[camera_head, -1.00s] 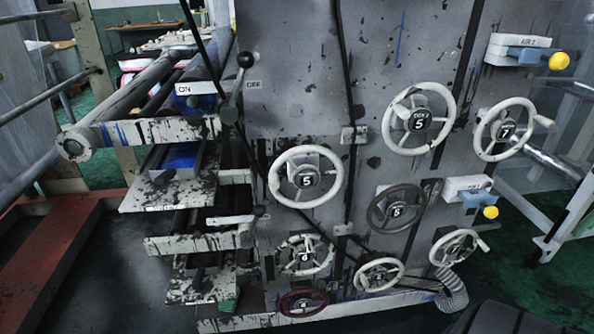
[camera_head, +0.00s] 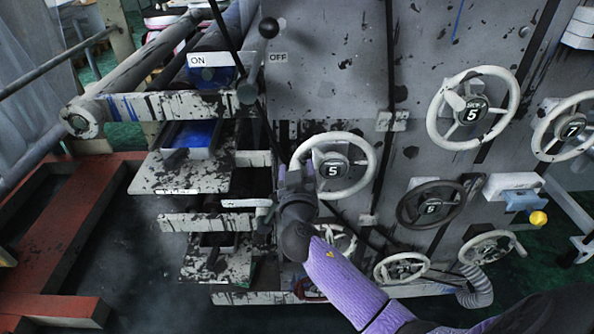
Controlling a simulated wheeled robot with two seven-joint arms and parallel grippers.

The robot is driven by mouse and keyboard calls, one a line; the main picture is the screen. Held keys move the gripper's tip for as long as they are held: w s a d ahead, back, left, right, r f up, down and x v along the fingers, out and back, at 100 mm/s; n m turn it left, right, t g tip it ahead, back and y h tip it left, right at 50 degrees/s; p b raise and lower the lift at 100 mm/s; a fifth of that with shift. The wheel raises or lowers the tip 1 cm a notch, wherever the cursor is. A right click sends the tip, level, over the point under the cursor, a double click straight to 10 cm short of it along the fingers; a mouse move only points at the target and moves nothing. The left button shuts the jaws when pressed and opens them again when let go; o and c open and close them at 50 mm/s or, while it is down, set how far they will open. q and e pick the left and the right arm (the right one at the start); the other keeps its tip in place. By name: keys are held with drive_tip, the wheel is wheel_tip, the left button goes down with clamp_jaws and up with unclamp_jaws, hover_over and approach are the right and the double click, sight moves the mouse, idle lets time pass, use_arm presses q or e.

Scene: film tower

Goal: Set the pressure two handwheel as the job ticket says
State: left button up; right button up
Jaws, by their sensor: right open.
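Several handwheels are on the grey machine panel; I cannot tell which is the pressure two handwheel. A white handwheel reading 5 (camera_head: 371,163) is at the middle left. A larger white handwheel reading 5 (camera_head: 513,108) is upper right, its label too small to read surely. A dark handwheel reading 5 (camera_head: 404,212) is below it. My right gripper (camera_head: 288,176) is open at the left rim of the middle-left white wheel; I cannot tell whether it touches. My left gripper and a job ticket are not in view.
A white handwheel reading 7 (camera_head: 541,139) is at the right edge. Smaller wheels (camera_head: 402,268) sit low on the panel. An ON/OFF lever with a black knob (camera_head: 269,27) stands upper left. Rollers and shelves (camera_head: 180,176) jut out left of the wheel.

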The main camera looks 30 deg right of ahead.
clamp_jaws()
idle(0.6)
idle(0.3)
idle(0.4)
